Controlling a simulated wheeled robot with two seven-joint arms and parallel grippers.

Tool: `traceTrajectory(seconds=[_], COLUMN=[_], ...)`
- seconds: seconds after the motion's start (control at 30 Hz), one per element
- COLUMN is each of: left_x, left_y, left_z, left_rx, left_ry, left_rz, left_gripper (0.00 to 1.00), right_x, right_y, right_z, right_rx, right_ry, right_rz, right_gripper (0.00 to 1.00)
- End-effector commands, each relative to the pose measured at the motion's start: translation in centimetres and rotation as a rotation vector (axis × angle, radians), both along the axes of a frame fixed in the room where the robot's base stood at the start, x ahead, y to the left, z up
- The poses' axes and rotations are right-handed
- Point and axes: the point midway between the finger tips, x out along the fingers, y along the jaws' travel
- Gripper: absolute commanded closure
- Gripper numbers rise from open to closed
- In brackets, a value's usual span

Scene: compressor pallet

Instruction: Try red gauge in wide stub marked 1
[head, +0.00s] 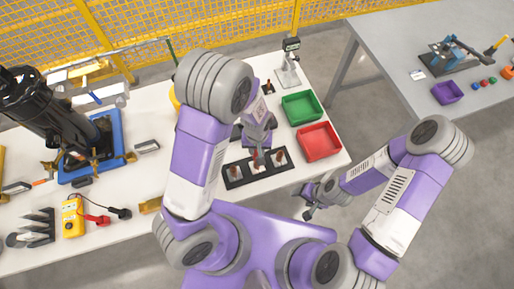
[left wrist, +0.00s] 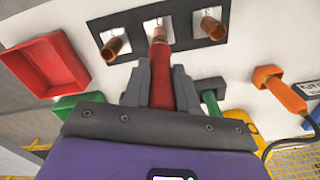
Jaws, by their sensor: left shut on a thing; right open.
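My left gripper (head: 257,157) is shut on the red gauge (left wrist: 161,80), whose red handle shows between the fingers in the left wrist view. The gauge's far end meets the middle copper stub (left wrist: 158,35); I cannot tell whether it is inside or only touching. The black rack (left wrist: 136,33) holds three copper stubs on white plates, the others being the left stub (left wrist: 115,47) and the right stub (left wrist: 213,27). No number is readable. The rack (head: 233,176) also shows below my left gripper in the head view. My right gripper (head: 308,209) is open and empty, off the table's front edge.
A red tray (head: 319,141) and a green tray (head: 302,107) stand right of the rack. A green-handled tool (left wrist: 210,101) and an orange one (left wrist: 279,88) stand near the gripper. A black compressor (head: 45,112) and yellow meter (head: 73,217) are at left.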

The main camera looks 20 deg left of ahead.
Motion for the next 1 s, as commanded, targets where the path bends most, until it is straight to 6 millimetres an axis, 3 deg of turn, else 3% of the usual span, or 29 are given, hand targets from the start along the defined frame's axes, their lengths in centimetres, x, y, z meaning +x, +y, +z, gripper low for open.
traceTrajectory(seconds=[0.37,1.0], left_x=[0.00,-0.02], left_y=[-0.01,0.00], left_z=[-1.02,-1.03], left_rx=[0.000,0.000], left_ry=[0.000,0.001], left_rz=[0.000,0.000], left_gripper=[1.00,1.00], right_x=[-0.01,0.00], right_y=[0.00,0.00], right_z=[-0.85,-0.75], right_rx=[0.000,0.000], right_ry=[0.000,0.000], right_rz=[0.000,0.000], right_gripper=[0.36,0.36])
